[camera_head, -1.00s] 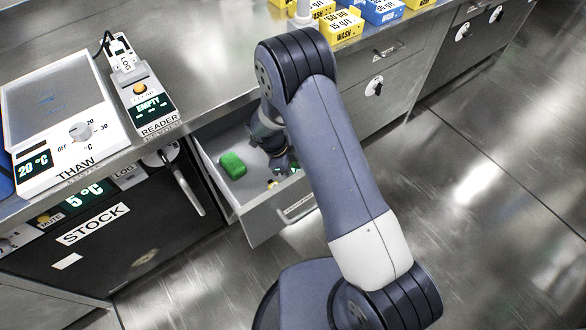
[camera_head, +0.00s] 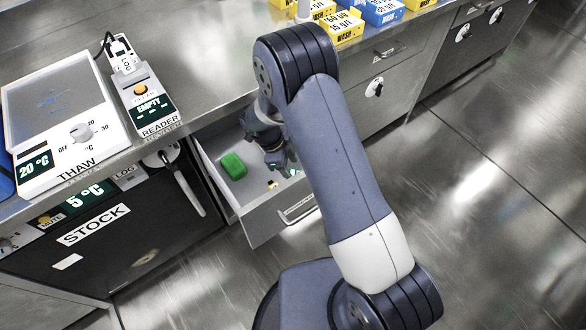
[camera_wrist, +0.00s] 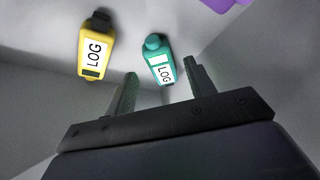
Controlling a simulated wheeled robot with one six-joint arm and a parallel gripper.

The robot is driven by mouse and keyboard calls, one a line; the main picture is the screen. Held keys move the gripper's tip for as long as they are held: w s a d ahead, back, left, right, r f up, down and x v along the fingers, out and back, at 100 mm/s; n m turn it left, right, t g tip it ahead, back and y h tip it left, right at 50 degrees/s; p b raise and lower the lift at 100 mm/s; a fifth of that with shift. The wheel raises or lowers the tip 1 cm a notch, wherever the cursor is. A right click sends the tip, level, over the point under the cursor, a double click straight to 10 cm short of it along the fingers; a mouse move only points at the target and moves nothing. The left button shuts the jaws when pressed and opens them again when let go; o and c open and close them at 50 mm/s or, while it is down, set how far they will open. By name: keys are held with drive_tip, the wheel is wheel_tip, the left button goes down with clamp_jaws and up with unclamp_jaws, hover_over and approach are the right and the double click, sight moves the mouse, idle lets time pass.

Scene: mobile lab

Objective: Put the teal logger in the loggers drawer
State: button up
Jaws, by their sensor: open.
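The teal logger (camera_wrist: 158,62) lies on the pale floor of the open drawer (camera_head: 265,219), with its LOG label showing in the wrist view. My gripper (camera_wrist: 160,72) is open, with one finger on each side of the teal logger in the picture. It is not closed on it, and I cannot tell the gap in depth. A yellow logger (camera_wrist: 95,50) lies to the left in the same drawer. In the head view my gripper (camera_head: 280,157) is inside the drawer's outline and hides most of what lies beneath it.
A green block (camera_head: 233,165) lies in the drawer's left part. A purple thing (camera_wrist: 230,3) shows at the wrist view's top right. The drawer's walls surround my gripper. The reader (camera_head: 146,103) and thaw plate (camera_head: 60,120) stand on the counter; the STOCK door (camera_head: 120,245) is below.

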drive_tip(key=shift+v, duration=2.35)
